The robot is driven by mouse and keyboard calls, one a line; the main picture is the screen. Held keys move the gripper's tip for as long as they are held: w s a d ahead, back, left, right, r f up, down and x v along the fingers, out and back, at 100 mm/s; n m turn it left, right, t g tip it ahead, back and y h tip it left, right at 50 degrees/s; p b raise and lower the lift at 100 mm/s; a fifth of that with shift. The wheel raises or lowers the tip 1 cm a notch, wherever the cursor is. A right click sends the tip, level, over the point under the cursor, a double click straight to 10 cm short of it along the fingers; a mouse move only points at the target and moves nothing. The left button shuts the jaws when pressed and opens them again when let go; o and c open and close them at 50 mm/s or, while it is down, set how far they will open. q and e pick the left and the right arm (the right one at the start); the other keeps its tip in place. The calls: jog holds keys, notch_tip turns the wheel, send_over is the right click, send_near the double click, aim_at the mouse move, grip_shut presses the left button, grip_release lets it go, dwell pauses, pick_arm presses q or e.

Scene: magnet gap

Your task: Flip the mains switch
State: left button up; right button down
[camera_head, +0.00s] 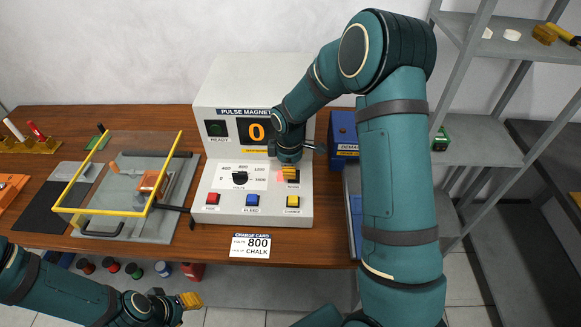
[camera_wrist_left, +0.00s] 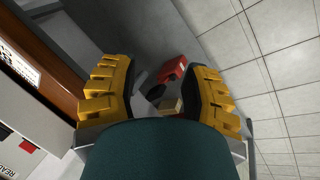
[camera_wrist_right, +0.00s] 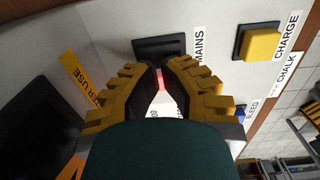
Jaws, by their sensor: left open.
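The mains switch (camera_wrist_right: 150,46) is a dark rocker on the white pulse magnet console (camera_head: 210,90), beside the MAINS label (camera_wrist_right: 200,47) in the right wrist view. My right gripper (camera_head: 289,178) is at the switch, its fingertips (camera_wrist_right: 160,70) drawn nearly together with nothing seen held between them. The tips overlap the switch's edge in the right wrist view; I cannot tell whether they touch it. A red glow shows between the fingers. In the head view the gripper hides most of the switch. My left gripper (camera_head: 188,301) is open and empty, low in front of the table.
Red (camera_head: 213,198), blue (camera_head: 252,200) and yellow (camera_head: 293,201) buttons line the console front. A yellow-framed clear guard (camera_head: 120,175) stands left. A blue case (camera_head: 343,135) and grey shelving (camera_head: 480,140) stand right. A charge card (camera_head: 250,245) hangs in front.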

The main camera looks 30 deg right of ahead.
notch_tip(320, 180, up, 4)
jog(key=shift+r+p, duration=0.1)
jog(key=shift+p, duration=0.9)
notch_tip(320, 180, up, 9)
jog(key=shift+s+a, duration=0.25)
jog(key=shift+s, duration=0.05)
jog(key=shift+d, duration=0.1)
jog(key=shift+w+d+r+p, duration=0.3)
jog(key=shift+w+d+p, duration=0.3)
jog(key=shift+w+d, duration=0.2)
jog(key=shift+f, duration=0.1)
notch_tip(320, 180, down, 14)
jog(key=shift+r+b, duration=0.1)
jog(key=shift+b, duration=0.65)
